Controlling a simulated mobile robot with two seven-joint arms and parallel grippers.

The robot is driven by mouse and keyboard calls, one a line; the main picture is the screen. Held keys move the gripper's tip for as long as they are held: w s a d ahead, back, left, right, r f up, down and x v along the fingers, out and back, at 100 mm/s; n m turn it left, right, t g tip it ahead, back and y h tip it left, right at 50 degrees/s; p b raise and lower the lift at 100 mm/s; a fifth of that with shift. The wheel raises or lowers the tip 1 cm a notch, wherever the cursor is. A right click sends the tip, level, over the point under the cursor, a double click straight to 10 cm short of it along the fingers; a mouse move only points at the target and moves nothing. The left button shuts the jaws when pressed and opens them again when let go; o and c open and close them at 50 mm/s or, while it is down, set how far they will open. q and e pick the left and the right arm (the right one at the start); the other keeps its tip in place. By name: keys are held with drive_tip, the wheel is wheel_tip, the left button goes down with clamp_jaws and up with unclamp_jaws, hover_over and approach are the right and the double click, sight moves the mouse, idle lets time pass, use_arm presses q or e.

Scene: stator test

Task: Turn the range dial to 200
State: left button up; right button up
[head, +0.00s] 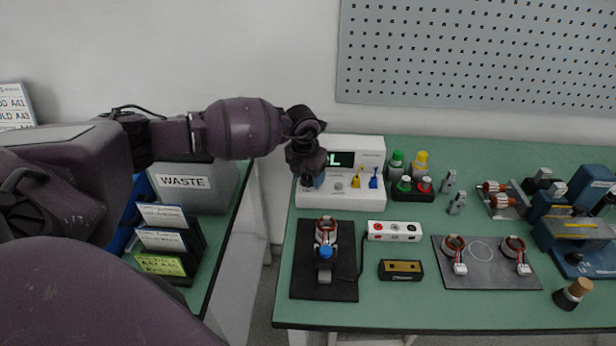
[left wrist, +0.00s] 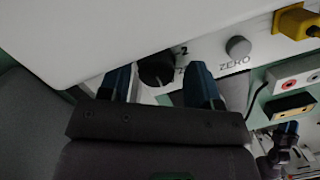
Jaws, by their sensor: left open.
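The white test instrument (head: 345,197) stands at the back left of the green bench, its display (head: 343,159) lit green and partly hidden by my arm. The black range dial (left wrist: 157,68) shows on its front panel in the left wrist view, with partly covered markings beside it. My left gripper (left wrist: 158,76) is open, with one blue finger on either side of the dial; I cannot tell whether they touch it. In the head view the left gripper (head: 311,181) is in front of the instrument's left part and hides the dial. My right gripper is not in view.
A grey ZERO knob (left wrist: 238,47) and a yellow plug (left wrist: 296,22) are right of the dial. A black mat (head: 310,285) with a stator, a white box (head: 395,231) and a yellow-black block (head: 401,270) lie in front. A WASTE bin (head: 205,190) stands left.

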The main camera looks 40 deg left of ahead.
sight(308, 177)
use_arm(q)
drive_tip(key=shift+r, duration=0.3)
wheel_tip(308, 177, up, 6)
drive_tip(key=p, duration=0.3)
drive_tip(key=shift+f, duration=0.3)
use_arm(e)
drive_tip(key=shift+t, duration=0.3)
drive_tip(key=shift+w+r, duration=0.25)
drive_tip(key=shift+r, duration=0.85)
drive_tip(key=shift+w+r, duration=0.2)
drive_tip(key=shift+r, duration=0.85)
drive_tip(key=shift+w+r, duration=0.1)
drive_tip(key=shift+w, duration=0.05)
